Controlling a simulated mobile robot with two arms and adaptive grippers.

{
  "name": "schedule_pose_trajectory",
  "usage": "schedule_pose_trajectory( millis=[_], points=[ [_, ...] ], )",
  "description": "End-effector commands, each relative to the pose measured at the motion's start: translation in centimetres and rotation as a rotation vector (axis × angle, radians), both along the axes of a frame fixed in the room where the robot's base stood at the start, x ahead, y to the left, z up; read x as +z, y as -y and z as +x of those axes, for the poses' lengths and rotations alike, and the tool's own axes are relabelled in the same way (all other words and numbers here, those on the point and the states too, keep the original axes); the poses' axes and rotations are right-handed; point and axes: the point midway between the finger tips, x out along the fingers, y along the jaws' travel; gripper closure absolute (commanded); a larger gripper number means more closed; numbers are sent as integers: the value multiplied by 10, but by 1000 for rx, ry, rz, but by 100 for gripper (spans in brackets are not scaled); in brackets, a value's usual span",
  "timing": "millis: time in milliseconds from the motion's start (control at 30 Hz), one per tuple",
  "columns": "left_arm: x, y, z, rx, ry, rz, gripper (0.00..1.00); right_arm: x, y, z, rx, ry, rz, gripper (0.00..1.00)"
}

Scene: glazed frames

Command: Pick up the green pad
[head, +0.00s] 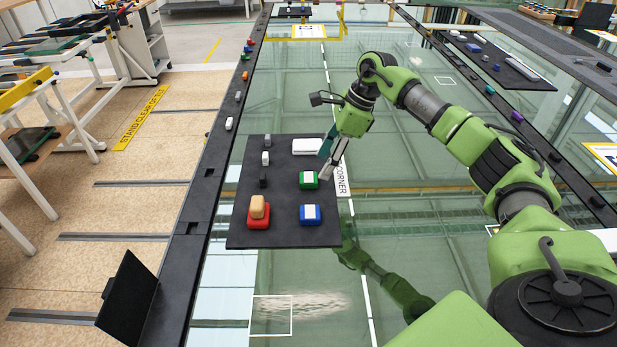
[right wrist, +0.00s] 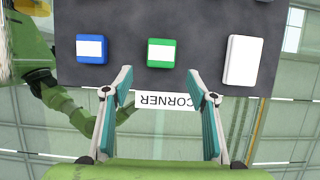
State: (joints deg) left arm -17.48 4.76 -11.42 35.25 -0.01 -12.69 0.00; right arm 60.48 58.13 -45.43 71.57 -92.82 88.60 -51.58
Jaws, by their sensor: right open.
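The green pad (head: 308,180) is a small block with a white top, lying on a black mat (head: 245,208) on the glass table. In the right wrist view the green pad (right wrist: 161,53) lies ahead of and between my open fingers, near the mat's edge. My right gripper (head: 329,158) is open and empty, just beside and above the pad; in the right wrist view its two fingertips (right wrist: 160,82) are spread wide, apart from the pad. My left gripper is not in view.
A blue pad (head: 310,215) and a white block (head: 306,146) lie either side of the green pad. Small grey, white and black blocks line the mat's left. A "CORNER" label (head: 341,179) lies beside the mat.

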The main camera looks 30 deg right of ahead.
Motion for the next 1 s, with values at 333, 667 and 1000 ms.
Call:
schedule_pose_trajectory(
  millis=[333, 667, 1000],
  points=[
    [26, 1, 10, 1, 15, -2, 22, -28, -16, 9, 2, -4, 1, 47],
    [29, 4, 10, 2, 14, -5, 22, -51, -22, 15, -1, 2, -1, 47],
    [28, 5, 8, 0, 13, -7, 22, -51, -22, 15, -1, 2, -1, 76]
  ],
)
